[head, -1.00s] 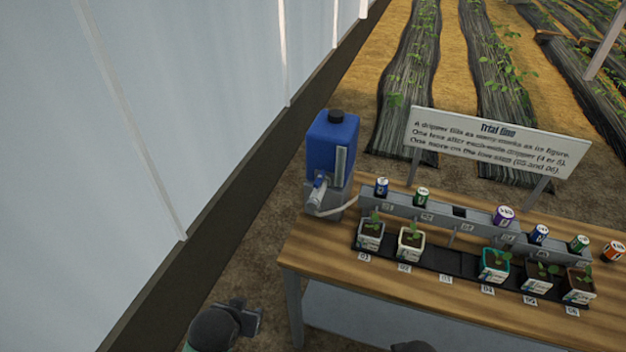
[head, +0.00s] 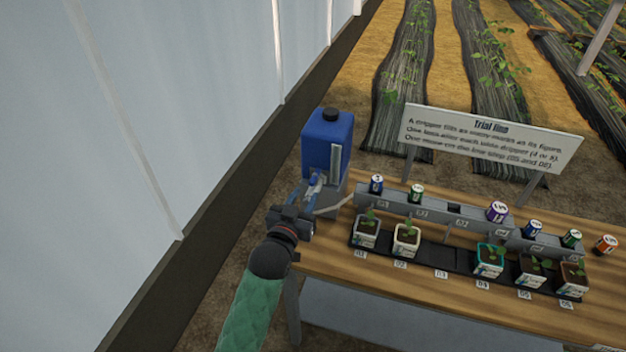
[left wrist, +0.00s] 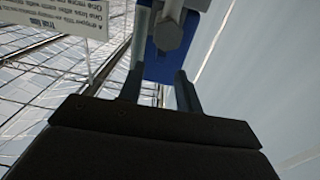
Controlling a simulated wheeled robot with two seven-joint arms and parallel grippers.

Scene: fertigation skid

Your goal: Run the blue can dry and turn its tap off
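The blue can (head: 328,142) with its black cap stands upright on a grey stand at the left end of the bench, with a pale level strip on its front. Its grey tap (head: 314,182) sits low on the front, partly hidden by my gripper, and a pale hose runs right from there. My left gripper (head: 304,194) is at the tap. In the left wrist view its two fingers (left wrist: 158,84) are apart with nothing held between them; the tap (left wrist: 169,36) and the can (left wrist: 160,66) are just beyond the tips. Contact cannot be told. My right gripper is not seen.
The wooden bench (head: 430,292) carries a black tray with several potted seedlings and a grey dripper rail (head: 418,209) with coloured drippers. An orange-white dripper (head: 606,244) lies at the right. A sign (head: 490,139) stands behind. A pale wall (head: 130,120) rises at the left.

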